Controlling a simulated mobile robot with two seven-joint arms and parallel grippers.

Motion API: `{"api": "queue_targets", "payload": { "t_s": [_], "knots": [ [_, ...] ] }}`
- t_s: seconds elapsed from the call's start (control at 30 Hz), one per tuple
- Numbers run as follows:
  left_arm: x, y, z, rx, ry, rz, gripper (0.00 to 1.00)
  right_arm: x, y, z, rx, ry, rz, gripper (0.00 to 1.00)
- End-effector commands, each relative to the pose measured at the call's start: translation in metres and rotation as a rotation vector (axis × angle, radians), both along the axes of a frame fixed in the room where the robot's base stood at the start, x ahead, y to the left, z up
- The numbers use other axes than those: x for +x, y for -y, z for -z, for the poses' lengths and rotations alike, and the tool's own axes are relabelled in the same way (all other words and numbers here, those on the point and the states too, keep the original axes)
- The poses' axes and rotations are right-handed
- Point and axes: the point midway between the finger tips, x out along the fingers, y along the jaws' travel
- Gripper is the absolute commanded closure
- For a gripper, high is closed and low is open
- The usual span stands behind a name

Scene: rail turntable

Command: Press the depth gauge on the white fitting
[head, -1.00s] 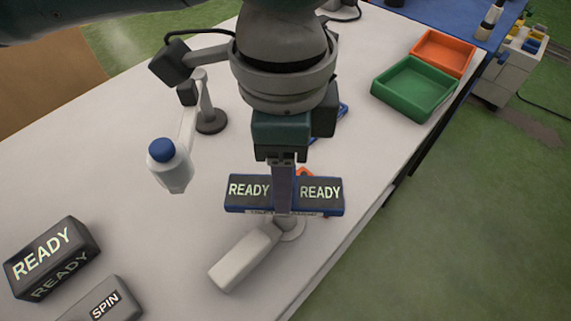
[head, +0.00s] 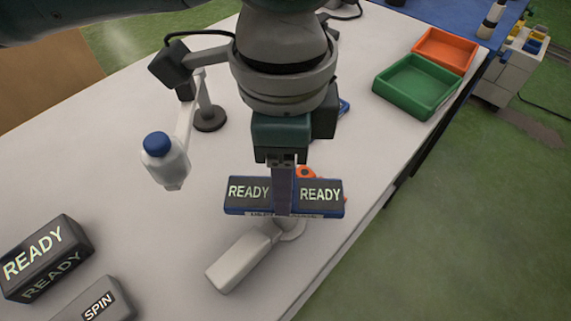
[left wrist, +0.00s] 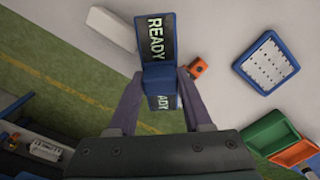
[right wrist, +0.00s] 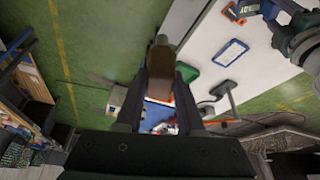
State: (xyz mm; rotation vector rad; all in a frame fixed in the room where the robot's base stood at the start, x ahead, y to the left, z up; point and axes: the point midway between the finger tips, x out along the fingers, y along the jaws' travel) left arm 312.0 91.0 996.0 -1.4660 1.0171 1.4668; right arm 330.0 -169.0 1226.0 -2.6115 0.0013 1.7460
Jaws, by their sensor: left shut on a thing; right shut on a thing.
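The depth gauge, seemingly the blue device with dark READY faces (head: 248,192), is in my left gripper (head: 282,205). That gripper is shut on it; its arm comes from the top and hides part of it. The left wrist view shows the gauge (left wrist: 158,40) between the fingers (left wrist: 158,98). A pale elongated block (head: 238,262), possibly the white fitting, lies just below the gauge in the head view, by a round base (head: 293,230). Contact cannot be told. In the right wrist view my right gripper (right wrist: 160,85) is shut on a brown rounded piece (right wrist: 160,62).
A white bottle with blue cap (head: 165,162) is beside a jointed stand (head: 209,118). READY (head: 45,258) and SPIN (head: 97,302) boxes stand lower left. Green (head: 417,87) and orange (head: 446,50) trays are upper right. An orange part (head: 307,173) is behind the gauge.

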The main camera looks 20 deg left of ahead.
Motion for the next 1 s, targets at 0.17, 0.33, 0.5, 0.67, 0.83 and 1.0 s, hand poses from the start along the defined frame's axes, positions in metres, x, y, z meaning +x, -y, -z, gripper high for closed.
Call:
{"api": "queue_targets", "payload": {
  "t_s": [0.17, 0.33, 0.5, 0.67, 0.83, 1.0],
  "knots": [
    [0.0000, 0.0003, 0.0024, -0.001, 0.000, 0.000, 1.00, 0.0002, 0.0000, 0.0010, 0.000, 0.001, 0.000, 1.00],
    [0.0000, 0.0003, 0.0045, 0.000, 0.000, 0.000, 1.00, 0.0002, 0.0000, 0.0021, 0.000, 0.001, 0.000, 1.00],
    [-0.0001, 0.0002, 0.0066, 0.000, 0.000, 0.000, 1.00, 0.0002, 0.0000, 0.0031, 0.000, 0.001, 0.000, 1.00],
    [-0.0001, 0.0002, 0.0085, 0.000, 0.000, 0.000, 1.00, 0.0002, 0.0000, 0.0041, 0.000, 0.001, 0.000, 1.00],
    [0.0000, 0.0002, 0.0090, 0.000, 0.000, 0.000, 1.00, 0.0002, 0.0000, 0.0041, 0.000, 0.001, 0.000, 1.00],
    [0.0000, 0.0002, 0.0089, 0.000, 0.000, 0.000, 1.00, 0.0002, 0.0000, 0.0040, 0.000, 0.001, 0.000, 1.00]
  ]
}}
